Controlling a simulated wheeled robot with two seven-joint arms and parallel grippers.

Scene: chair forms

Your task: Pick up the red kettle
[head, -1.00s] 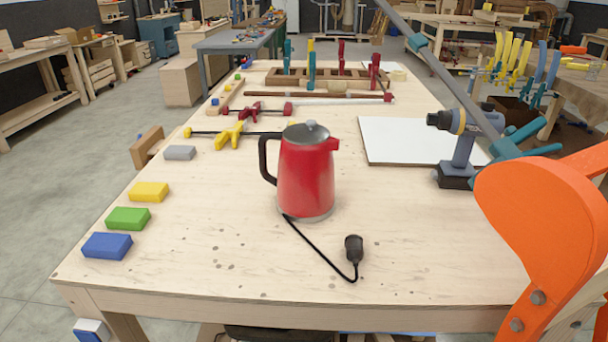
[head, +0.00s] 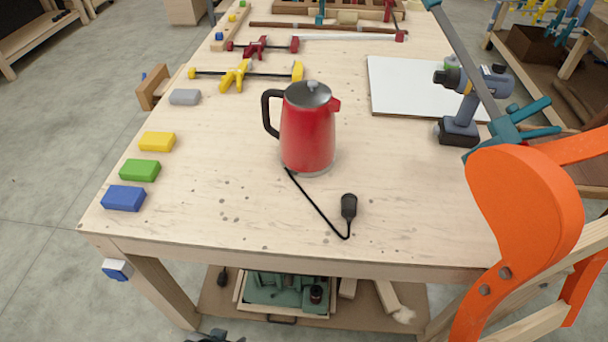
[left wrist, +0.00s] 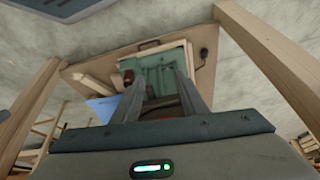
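The red kettle (head: 307,135) stands upright on the wooden workbench (head: 230,225) in the head view. It has a grey lid and a black handle on its left side. Its black cord runs forward to a plug (head: 349,206) lying on the bench top. In the left wrist view my left gripper (left wrist: 160,76) is open, its two fingers apart with nothing between them. It faces the bench's lower shelf, and the kettle is not in that view. A dark piece at the bottom edge of the head view may be part of it. My right gripper is in neither view.
Blue, green and yellow blocks (head: 139,170) line the bench's left edge. Clamps (head: 236,75) lie behind the kettle. A drill (head: 461,115), white board (head: 395,90) and orange chair part (head: 525,200) are on the right. A drawer box (head: 285,292) sits on the lower shelf.

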